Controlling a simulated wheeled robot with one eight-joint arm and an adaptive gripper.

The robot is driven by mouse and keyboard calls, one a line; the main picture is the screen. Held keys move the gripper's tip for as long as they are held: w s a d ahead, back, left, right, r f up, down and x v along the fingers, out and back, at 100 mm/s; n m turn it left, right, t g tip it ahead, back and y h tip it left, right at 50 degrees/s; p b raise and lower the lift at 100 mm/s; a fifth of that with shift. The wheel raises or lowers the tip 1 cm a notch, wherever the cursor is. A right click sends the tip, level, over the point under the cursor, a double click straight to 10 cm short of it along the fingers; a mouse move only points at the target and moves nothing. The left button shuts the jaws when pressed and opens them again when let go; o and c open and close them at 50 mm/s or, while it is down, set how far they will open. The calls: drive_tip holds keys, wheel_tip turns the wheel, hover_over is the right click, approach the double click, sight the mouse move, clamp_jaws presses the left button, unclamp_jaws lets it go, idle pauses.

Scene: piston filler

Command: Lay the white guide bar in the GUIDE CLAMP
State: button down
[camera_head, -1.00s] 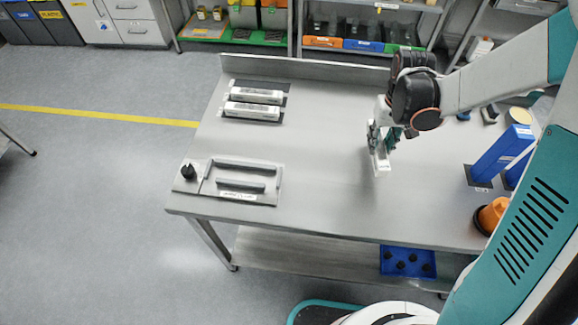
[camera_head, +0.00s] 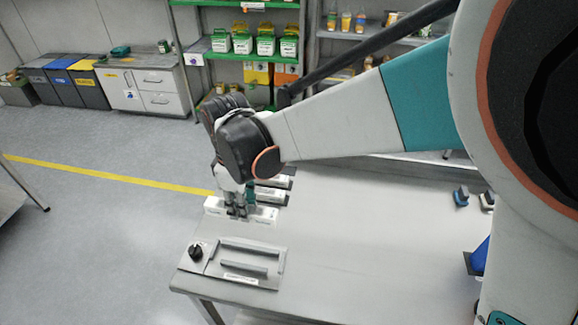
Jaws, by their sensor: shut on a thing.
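My gripper (camera_head: 237,207) is shut on the white guide bar (camera_head: 265,215). The bar lies roughly level, left to right, with both ends sticking out beside the fingers. It is at the table's left side, behind the guide clamp as seen here, and appears raised. The guide clamp (camera_head: 218,268) is a grey plate with two parallel grey rails, a small white label too small to read, and a black knob (camera_head: 196,252) at its left. The channel between its rails looks empty. The fingers are partly hidden by the wrist.
Two pale bars, one (camera_head: 268,195) nearer and one (camera_head: 272,181) farther, lie on a dark mat just behind my gripper, partly hidden. The table (camera_head: 370,240) is clear to the right of the clamp. A blue object (camera_head: 480,257) stands at the right.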

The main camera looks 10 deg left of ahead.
drive_tip(key=shift+s+a+r, duration=0.1)
drive_tip(key=shift+s+a, duration=0.25)
drive_tip(key=shift+s, duration=0.25)
drive_tip(key=b, duration=1.3)
hover_over(250, 259)
wheel_tip(250, 259, down, 20)
drive_tip(key=shift+a+r, duration=0.1)
drive_tip(key=shift+r, duration=0.05)
drive_tip(key=shift+f+b, duration=0.25)
drive_tip(key=shift+b, duration=0.1)
drive_tip(key=c, duration=1.2)
unclamp_jaws()
drive_tip(key=shift+c, duration=0.2)
wheel_tip(250, 259, up, 13)
drive_tip(key=p, duration=0.4)
drive_tip(key=shift+f, duration=0.2)
drive_tip(key=shift+s, duration=0.1)
